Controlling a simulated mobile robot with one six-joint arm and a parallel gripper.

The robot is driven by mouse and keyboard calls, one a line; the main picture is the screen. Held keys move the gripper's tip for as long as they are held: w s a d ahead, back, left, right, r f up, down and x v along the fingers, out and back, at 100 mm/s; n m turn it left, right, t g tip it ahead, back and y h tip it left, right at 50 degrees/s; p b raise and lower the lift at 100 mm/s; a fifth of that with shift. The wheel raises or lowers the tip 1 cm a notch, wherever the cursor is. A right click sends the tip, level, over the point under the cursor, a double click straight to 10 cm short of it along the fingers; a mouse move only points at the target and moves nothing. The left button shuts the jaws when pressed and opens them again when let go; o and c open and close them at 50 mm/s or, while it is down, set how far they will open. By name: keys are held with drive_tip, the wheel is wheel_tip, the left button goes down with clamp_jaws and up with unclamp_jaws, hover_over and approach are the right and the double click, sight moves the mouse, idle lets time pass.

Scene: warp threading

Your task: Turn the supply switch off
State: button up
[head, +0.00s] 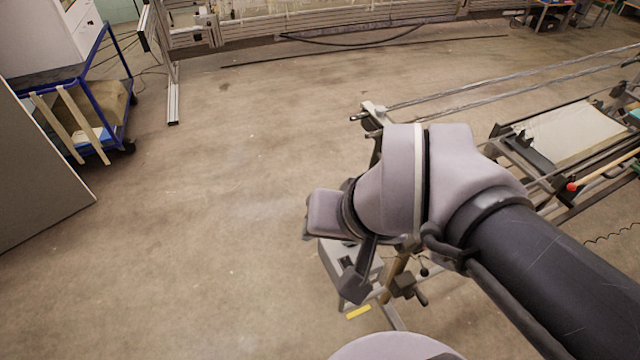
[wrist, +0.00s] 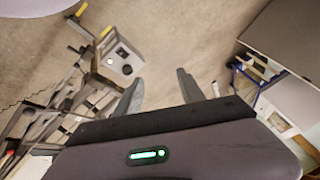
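A grey control box (wrist: 118,60) shows left of my gripper in the wrist view. Its face carries a small white round part (wrist: 110,62) and a dark round part (wrist: 127,69); I cannot tell for sure which is the supply switch. In the head view the box (head: 335,262) is partly hidden by my gripper and wrist. My gripper (wrist: 160,88) is open, with its two dark fingers apart and nothing between them. Its left finger appears beside the box in the wrist view; I cannot tell the distance.
A machine frame with long rails (head: 500,84) and a pale panel (head: 572,130) lies to the right. A crank handle (head: 408,288) sits close to the box. A blue cart (head: 122,75) and a grey panel (head: 35,180) stand at the left. The middle floor is clear.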

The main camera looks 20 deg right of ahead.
drive_tip(key=w+d+f+n+g+h+p, duration=0.1)
drive_tip(key=w+d+f, duration=0.1)
drive_tip(key=w+f, duration=0.15)
drive_tip(key=w+d+f+n+g+p, duration=0.1)
drive_tip(key=w+d+f+g, duration=0.1)
drive_tip(key=w, duration=0.3)
drive_tip(key=n+g, duration=0.2)
hover_over(344, 258)
wheel_tip(344, 258, down, 11)
drive_tip(key=shift+h, duration=0.4)
wheel_tip(344, 258, down, 17)
drive_tip(key=b, duration=0.6)
